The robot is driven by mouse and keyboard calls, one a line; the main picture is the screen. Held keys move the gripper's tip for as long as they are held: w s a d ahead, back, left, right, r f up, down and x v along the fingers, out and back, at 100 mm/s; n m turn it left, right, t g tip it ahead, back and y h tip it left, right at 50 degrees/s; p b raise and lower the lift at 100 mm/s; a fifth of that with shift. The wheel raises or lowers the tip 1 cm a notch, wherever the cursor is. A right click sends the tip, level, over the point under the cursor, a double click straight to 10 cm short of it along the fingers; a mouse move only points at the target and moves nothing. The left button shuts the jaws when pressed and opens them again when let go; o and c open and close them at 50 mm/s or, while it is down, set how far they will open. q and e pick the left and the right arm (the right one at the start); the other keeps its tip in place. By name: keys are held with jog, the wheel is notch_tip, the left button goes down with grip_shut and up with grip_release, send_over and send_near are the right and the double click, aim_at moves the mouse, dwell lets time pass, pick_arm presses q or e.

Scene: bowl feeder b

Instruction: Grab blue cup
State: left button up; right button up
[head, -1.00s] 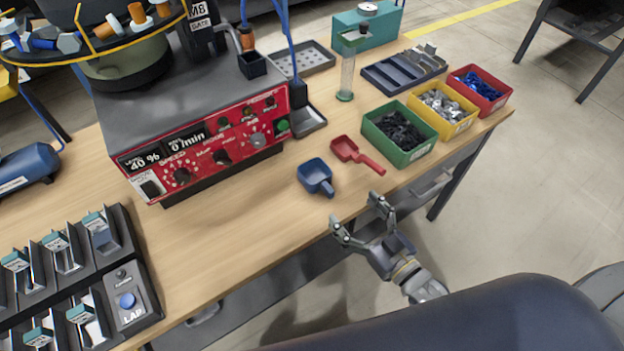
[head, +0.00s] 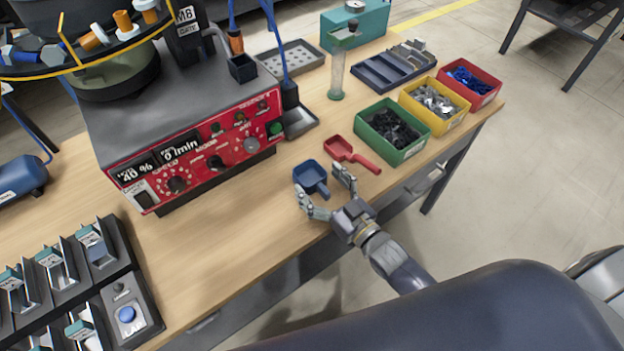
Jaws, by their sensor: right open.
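The blue cup (head: 310,176) is a small scoop with a short handle. It sits on the wooden table near the front edge. My right gripper (head: 322,188) is open at the cup, with one finger on each side of the cup's handle in the picture. Whether the fingers touch it, I cannot tell. My left gripper does not show in the head view.
A red scoop (head: 350,153) lies just right of the blue cup. Green (head: 408,154), yellow (head: 450,121) and red (head: 487,96) bins of parts stand further right. A red-fronted feeder controller (head: 200,160) stands behind on the left. The table (head: 235,245) front left of the cup is bare.

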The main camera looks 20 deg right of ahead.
jog(key=shift+x, duration=1.1)
jog(key=c, duration=1.2)
jog(key=shift+c, duration=0.3)
jog(key=shift+r, duration=0.2)
